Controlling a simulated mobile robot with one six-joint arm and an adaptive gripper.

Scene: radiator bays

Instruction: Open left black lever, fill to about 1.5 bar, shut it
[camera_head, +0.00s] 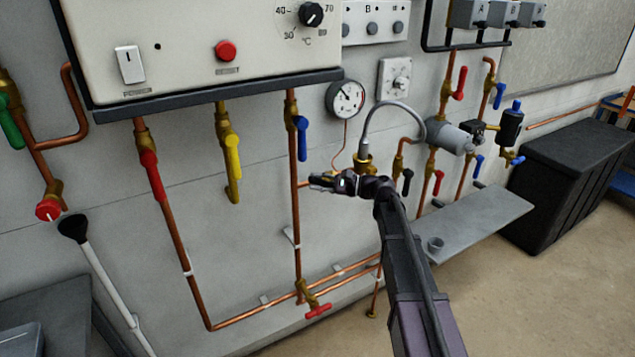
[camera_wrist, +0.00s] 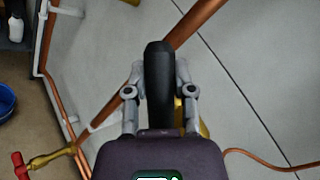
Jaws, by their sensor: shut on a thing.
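My gripper (camera_head: 324,181) is at the wall below the pressure gauge (camera_head: 346,98), left of the brass fitting of the grey flexible hose (camera_head: 397,104). In the wrist view, its two fingers are shut on the left black lever (camera_wrist: 159,85), one on each side. Brass of the valve (camera_wrist: 179,112) shows just behind the lever. In the head view, my gripper hides this lever, so I cannot tell its angle to the pipe there. The other black lever (camera_head: 407,182) hangs down to the right, free. The gauge needle is too small to read surely.
A blue lever (camera_head: 302,138), a yellow lever (camera_head: 232,165) and a red lever (camera_head: 153,177) hang under the boiler (camera_head: 200,50). A red drain tap (camera_head: 318,311) is low on the pipework. A grey shelf (camera_head: 475,222) and black bin (camera_head: 570,185) stand right.

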